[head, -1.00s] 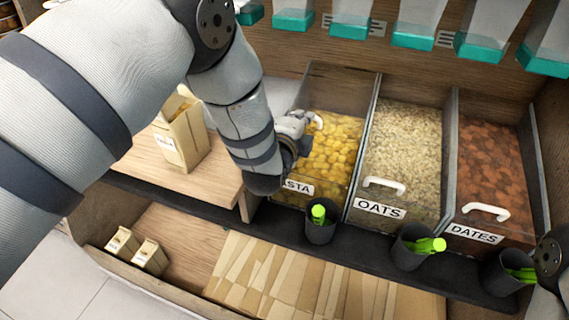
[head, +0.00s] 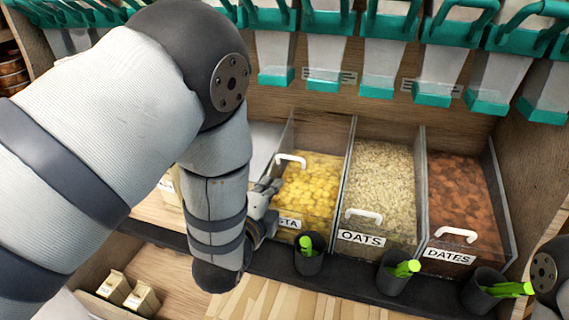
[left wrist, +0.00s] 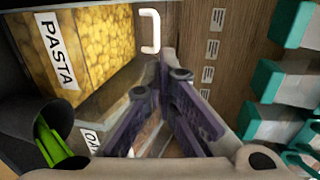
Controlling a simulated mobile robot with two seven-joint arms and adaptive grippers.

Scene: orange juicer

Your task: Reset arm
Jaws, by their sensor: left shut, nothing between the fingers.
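My left arm comes in from the left in the head view and bends down in front of the shelf. My left gripper (head: 268,188) is beside the left edge of the pasta bin (head: 306,195), and the arm hides part of it. In the left wrist view the left gripper's fingers (left wrist: 165,62) meet at their tips with nothing between them. The pasta bin also shows there (left wrist: 95,40), with its white handle (left wrist: 150,31) just left of the fingertips. My right gripper is not in view; only a dark joint of mine shows at the right edge.
The oats bin (head: 378,190) and dates bin (head: 462,205) stand to the right. Dark cups with green-handled tools (head: 308,262) line the front ledge. Teal-ended dispensers (head: 378,75) hang above. A paper bag (head: 170,190) is partly behind my arm; small cartons (head: 140,299) sit below.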

